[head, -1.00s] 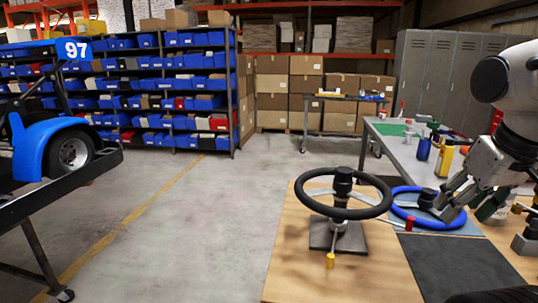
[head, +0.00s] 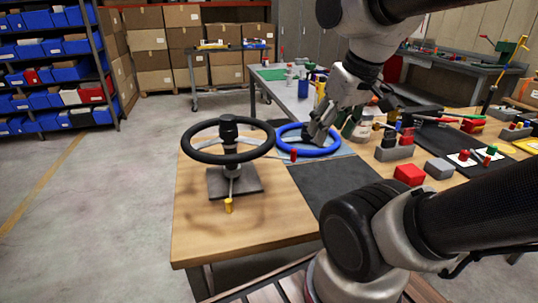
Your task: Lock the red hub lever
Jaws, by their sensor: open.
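A black steering wheel (head: 228,158) stands on a post with a dark square base plate (head: 245,182) on the wooden table. A thin lever with a red tip (head: 293,155) sticks out to the right from the hub area, its tip just past the black rim. A second lever with a yellow tip (head: 228,205) points toward the table's front edge. My gripper (head: 314,136) is open over the blue wheel's right part, apart from the red tip. Whether it touches the blue wheel cannot be told.
A dark mat (head: 345,185) lies right of the black wheel. A red block (head: 409,174) and a grey block (head: 438,168) sit further right, with several small tools and parts behind. My arm covers the lower right. The floor to the left is clear.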

